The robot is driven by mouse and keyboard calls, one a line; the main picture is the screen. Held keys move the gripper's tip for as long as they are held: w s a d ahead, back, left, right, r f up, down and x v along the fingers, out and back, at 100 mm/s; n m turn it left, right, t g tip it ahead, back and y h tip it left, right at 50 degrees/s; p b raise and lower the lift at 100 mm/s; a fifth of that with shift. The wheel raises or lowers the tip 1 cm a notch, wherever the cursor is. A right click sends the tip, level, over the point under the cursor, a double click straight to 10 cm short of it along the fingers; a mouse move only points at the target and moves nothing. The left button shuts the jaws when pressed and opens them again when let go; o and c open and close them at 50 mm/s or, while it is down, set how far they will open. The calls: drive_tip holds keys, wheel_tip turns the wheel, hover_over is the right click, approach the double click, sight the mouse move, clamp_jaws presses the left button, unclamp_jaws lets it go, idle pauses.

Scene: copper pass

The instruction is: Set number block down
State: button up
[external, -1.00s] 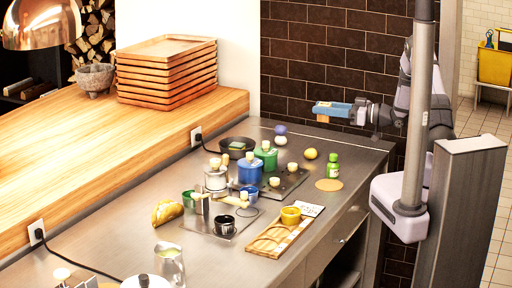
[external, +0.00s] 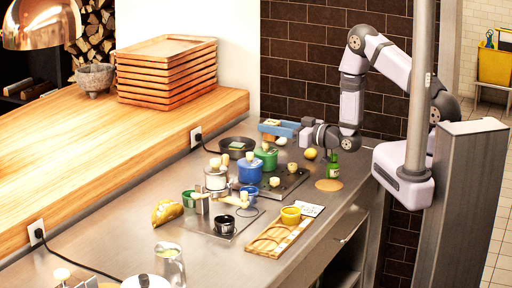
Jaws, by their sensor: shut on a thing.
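My gripper (external: 280,129) reaches in from the right, low over the back of the steel counter (external: 130,226). It has blue parts at its end and is shut on a small tan block (external: 271,122), which I take to be the number block. Its markings are too small to read. The block shows at the left end of the gripper, close behind the green pot (external: 267,158). I cannot tell whether it touches the counter.
A blue pot (external: 250,172), a black pan (external: 237,145), a white ball (external: 281,140), a lemon (external: 310,154) and a green bottle (external: 333,165) stand nearby. A wooden tray (external: 268,243) and a white card (external: 308,209) lie in front.

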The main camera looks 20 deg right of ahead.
drive_tip(key=s+d+f+m+t+h+p, duration=0.2)
drive_tip(key=s+h+p, duration=0.1)
drive_tip(key=s, duration=0.4)
drive_tip(key=s+d+f+m+t+h+p, duration=0.2)
drive_tip(key=s+d+m+h+p, duration=0.15)
drive_tip(key=s, duration=0.35)
drive_tip(key=shift+n, duration=0.35)
drive_tip(key=shift+a+f+b, duration=0.2)
drive_tip(key=shift+f+b, duration=1.45)
drive_tip(key=shift+f, duration=0.35)
drive_tip(key=shift+a+f+b, duration=0.15)
drive_tip(key=shift+f+b, duration=1.45)
drive_tip(key=shift+f, duration=0.35)
drive_tip(key=shift+f, duration=0.1)
drive_tip(key=shift+f, duration=0.1)
drive_tip(key=o, duration=1)
drive_tip(key=shift+o, duration=0.2)
drive_tip(key=shift+s+r+y, duration=0.15)
drive_tip(key=shift+r+y, duration=0.05)
drive_tip(key=shift+y, duration=0.05)
